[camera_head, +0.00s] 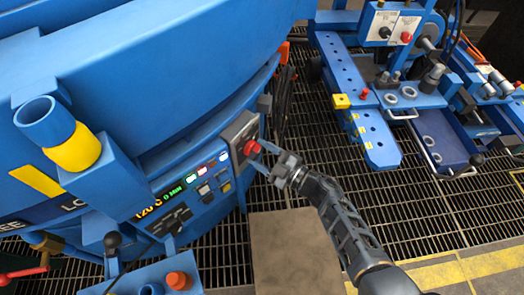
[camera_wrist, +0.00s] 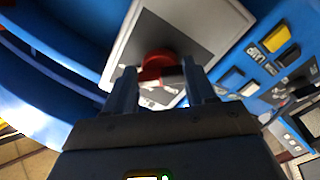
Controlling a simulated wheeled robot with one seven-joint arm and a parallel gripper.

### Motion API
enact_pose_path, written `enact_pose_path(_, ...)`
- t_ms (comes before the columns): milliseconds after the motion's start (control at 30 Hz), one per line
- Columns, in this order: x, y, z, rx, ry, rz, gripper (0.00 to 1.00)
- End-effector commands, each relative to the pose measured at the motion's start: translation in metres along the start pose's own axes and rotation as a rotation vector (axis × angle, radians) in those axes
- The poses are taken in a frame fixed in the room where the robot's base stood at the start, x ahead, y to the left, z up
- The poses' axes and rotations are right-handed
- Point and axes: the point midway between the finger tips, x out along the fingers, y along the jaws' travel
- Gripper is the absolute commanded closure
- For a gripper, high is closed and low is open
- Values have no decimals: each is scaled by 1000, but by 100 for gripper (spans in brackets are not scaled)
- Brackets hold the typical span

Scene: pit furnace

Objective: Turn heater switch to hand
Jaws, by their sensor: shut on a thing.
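The heater switch looks to be the red knob (camera_head: 250,147) on a grey plate (camera_head: 238,130) on the right end of the blue furnace panel. My gripper (camera_head: 261,156) reaches it from the right, with its blue fingers at the knob. In the wrist view the red knob (camera_wrist: 157,64) sits between the two fingertips (camera_wrist: 163,80), and the gripper is shut on it. The fingers and knob hide part of the plate (camera_wrist: 190,38), and no position marks on it can be read.
Left of the switch is a control panel with a lit display (camera_head: 160,204) and several buttons (camera_head: 208,190). A blue bench (camera_head: 372,120) with fittings stands at the right. A brown plate (camera_head: 292,250) lies on the floor grating below my arm.

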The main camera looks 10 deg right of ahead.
Motion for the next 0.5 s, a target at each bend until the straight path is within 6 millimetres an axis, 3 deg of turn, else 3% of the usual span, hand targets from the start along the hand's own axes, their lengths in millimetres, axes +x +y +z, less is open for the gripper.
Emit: enact_pose_path(500, -1, 0, 2, 55, -4, 1, 75)
